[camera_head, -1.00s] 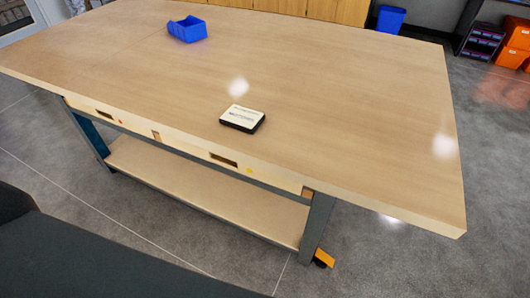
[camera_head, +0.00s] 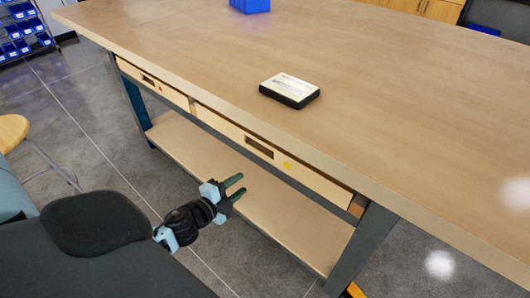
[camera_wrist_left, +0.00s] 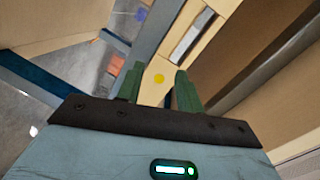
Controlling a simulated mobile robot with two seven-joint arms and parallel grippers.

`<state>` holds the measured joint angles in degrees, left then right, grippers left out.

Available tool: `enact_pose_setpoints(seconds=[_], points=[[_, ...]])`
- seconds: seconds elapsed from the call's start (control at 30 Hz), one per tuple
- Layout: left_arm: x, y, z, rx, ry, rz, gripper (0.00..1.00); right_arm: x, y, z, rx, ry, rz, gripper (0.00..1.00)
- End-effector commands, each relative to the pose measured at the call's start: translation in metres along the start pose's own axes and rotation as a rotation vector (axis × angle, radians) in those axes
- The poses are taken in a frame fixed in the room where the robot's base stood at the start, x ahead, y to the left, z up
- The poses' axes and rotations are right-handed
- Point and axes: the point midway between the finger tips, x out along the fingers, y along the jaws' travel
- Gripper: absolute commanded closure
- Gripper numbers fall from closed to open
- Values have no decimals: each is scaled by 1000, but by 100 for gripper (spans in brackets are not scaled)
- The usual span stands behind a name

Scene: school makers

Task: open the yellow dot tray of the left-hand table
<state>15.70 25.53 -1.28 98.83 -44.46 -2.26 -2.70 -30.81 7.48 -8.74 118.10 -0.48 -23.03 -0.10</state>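The yellow dot tray (camera_head: 310,176) is a pale wooden drawer under the tabletop, with a dark slot handle and a yellow dot (camera_head: 287,165) right of the slot. It looks closed. In the left wrist view the yellow dot (camera_wrist_left: 159,78) shows between the fingers, with the slot (camera_wrist_left: 190,38) above it. My left gripper (camera_head: 239,187) is open and empty, in front of and below the drawer, apart from it. My right gripper is in neither view.
The table (camera_head: 200,45) carries a black-and-white box (camera_head: 290,90) and a blue bin (camera_head: 250,5). A drawer with a red dot (camera_head: 150,82) is to the left, and a lower shelf (camera_head: 200,148) lies below. A stool (camera_head: 13,131) stands at the left.

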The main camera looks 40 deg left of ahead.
Motion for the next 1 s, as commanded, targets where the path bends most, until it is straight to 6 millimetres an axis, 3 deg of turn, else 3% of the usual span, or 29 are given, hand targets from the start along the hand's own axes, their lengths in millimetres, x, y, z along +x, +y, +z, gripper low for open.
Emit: enact_pose_setpoints(seconds=[0.03,0.1,0.3,0.67,1.0], points=[[20,-10,9,76,16,-38,64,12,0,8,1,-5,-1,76],[38,-30,14,164,33,-83,64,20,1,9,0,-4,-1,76],[63,-64,21,304,53,-150,64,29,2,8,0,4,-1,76],[72,-72,21,320,54,-160,64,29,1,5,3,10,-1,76],[116,-78,17,318,54,-161,64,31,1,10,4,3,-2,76]])
